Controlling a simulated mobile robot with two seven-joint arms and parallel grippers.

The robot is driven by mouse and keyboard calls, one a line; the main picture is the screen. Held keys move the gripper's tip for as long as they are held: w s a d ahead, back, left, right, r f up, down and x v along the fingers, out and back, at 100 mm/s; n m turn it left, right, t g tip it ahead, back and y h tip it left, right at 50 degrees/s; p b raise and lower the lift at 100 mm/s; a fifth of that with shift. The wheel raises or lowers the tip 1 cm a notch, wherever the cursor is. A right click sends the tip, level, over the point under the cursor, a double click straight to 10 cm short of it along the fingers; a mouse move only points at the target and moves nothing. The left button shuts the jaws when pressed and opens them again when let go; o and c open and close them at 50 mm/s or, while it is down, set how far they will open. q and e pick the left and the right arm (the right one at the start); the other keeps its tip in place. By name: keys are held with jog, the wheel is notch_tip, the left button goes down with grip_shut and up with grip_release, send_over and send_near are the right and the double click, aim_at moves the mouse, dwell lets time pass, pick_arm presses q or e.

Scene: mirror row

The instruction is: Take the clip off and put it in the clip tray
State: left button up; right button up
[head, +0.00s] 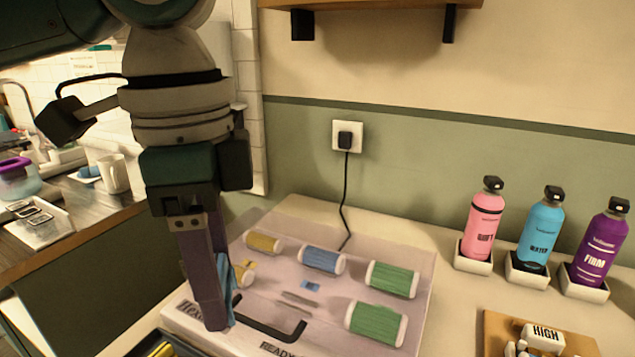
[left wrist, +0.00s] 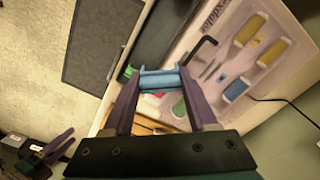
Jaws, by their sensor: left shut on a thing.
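My left gripper (head: 218,325) points down in front of the roller case, its purple fingers shut on a small light-blue piece. In the left wrist view the light-blue piece (left wrist: 160,80) spans between the fingertips of the left gripper (left wrist: 160,88); I cannot tell whether it is the clip. In the head view the fingers mostly hide it. My right gripper (left wrist: 70,138) shows at the lower left of the left wrist view, fingers apart and empty. A white tray (head: 48,237) with several small dark-edged items lies on the left counter; I cannot tell whether it is the clip tray.
The pale roller case (head: 420,275) shows yellow, blue and green rollers and a black handle (head: 285,332). Pink (head: 483,225), blue (head: 541,235) and purple (head: 600,245) bottles stand at the right in white holders. A mug (head: 114,174) stands left.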

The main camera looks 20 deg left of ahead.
pick_arm(q)
jog(key=f+m+b, duration=0.2)
jog(key=f+b, duration=0.1)
jog(key=f, duration=0.2)
jog(key=s+f+m+b, duration=0.1)
jog(key=f+m+b, duration=0.2)
jog(key=f, duration=0.1)
jog(key=a+f+m+b, duration=0.1)
jog(key=f+m+b, duration=0.1)
jog(key=f, duration=0.3)
jog(key=shift+s+a+f+b, duration=0.1)
jog(key=shift+s+f+b, duration=0.2)
jog(key=shift+f+b, duration=0.1)
jog(key=shift+f, duration=0.8)
jog(key=shift+p, duration=0.4)
jog(key=shift+f+p, duration=0.15)
jog(key=shift+p, duration=0.3)
